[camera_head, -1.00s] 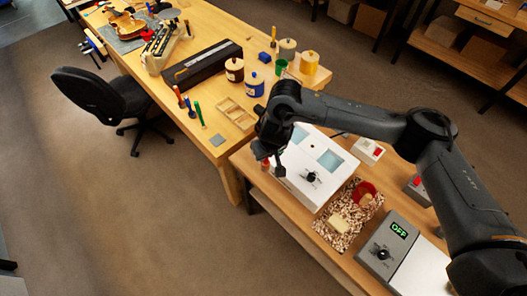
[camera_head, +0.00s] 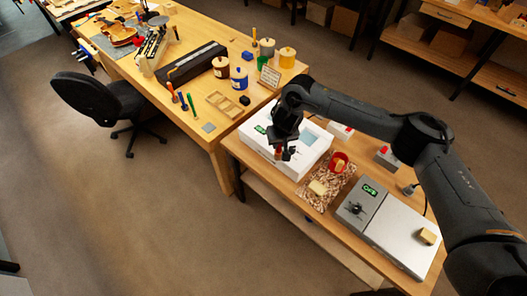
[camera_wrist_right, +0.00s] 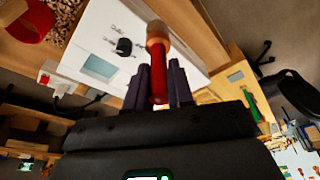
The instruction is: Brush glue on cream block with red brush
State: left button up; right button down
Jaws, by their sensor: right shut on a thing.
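My right gripper (camera_head: 283,152) is shut on the red brush (camera_wrist_right: 158,72) and holds it over the front part of the white box. In the right wrist view the red handle lies between the dark fingers (camera_wrist_right: 157,88), with a pale brownish end pointing away. In the head view only a little red of the brush shows at the gripper. A cream block (camera_head: 317,188) lies on a speckled mat (camera_head: 309,199), to the right of the gripper and apart from it. My left gripper is out of view.
The white box (camera_head: 313,153) with a display and knob stands left of the mat. A grey hot plate (camera_head: 393,222) with a tan block (camera_head: 428,236) stands to the right. Small switch boxes (camera_head: 387,158) sit behind. Jars and tools occupy the farther bench.

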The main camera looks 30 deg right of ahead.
jog(key=s+d+f+m+h+p, duration=0.1)
jog(key=s+d+m+p, duration=0.2)
jog(key=d, duration=0.7)
jog(key=s+d+m+p, duration=0.2)
jog(key=s+d, duration=0.2)
jog(key=d, duration=0.6)
jog(key=s+d+f+b, duration=0.3)
jog(key=d+f+b, duration=0.1)
jog(key=f+b, duration=0.4)
notch_tip(320, 180, down, 2)
jog(key=shift+s+f+m+g, duration=0.1)
jog(key=shift+s+m+g, duration=0.1)
jog(key=shift+m+g, duration=0.15)
jog(key=shift+f+b, duration=0.15)
jog(key=shift+b, duration=0.15)
jog(key=shift+f, duration=0.3)
dwell(0.6)
jog(key=shift+f+p, duration=0.1)
jog(key=shift+p, duration=0.25)
dwell(0.5)
